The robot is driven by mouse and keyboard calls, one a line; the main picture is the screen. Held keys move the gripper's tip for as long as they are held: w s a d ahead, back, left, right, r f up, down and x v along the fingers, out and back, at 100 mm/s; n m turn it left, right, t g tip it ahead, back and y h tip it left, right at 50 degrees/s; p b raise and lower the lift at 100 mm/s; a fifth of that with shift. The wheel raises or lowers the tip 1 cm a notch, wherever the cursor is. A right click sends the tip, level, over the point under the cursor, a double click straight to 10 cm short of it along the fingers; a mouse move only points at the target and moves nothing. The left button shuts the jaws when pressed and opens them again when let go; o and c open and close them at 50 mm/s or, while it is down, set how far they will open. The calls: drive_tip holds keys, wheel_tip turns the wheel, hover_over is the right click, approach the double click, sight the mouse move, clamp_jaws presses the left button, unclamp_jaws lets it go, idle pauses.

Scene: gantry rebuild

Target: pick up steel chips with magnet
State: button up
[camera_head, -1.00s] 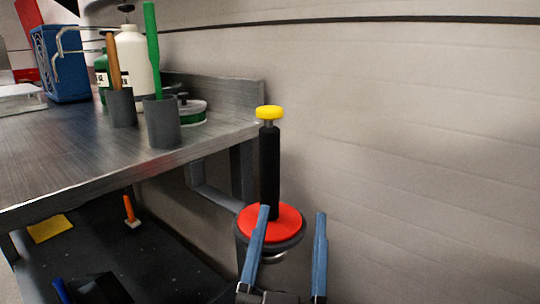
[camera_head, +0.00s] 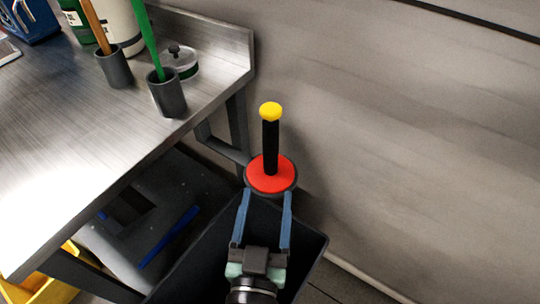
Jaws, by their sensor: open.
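The magnet (camera_head: 270,150) stands upright, with a black handle, a yellow knob on top and a round red base with a dark rim. It is just beyond the table's right corner, near the wall. My gripper (camera_head: 267,193) is open, its two blue fingers pointing up the picture. The fingertips are at the near edge of the red base, and the handle is beyond them; I cannot tell if they touch. What supports the magnet is hidden. I see no steel chips.
A dark open bin (camera_head: 313,241) lies under my gripper. The steel table (camera_head: 75,140) at left holds dark cups (camera_head: 167,95) with a green and an orange stick, and a lidded dish (camera_head: 180,62). A yellow container (camera_head: 62,275) is at lower left. The wall closes the right side.

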sight(272, 165)
drive_tip(key=w, duration=0.2)
drive_tip(key=w+p, duration=0.1)
drive_tip(key=w, duration=0.1)
drive_tip(key=w+p, duration=0.1)
drive_tip(key=w, duration=0.2)
drive_tip(key=shift+w+d, duration=0.1)
drive_tip(key=shift+d, duration=0.3)
drive_tip(key=shift+w+d+r+p, duration=0.15)
drive_tip(key=shift+w+p, duration=0.55)
drive_tip(key=shift+w, duration=1.9)
drive_tip(key=shift+c, duration=0.3)
clamp_jaws()
drive_tip(key=shift+r, duration=0.1)
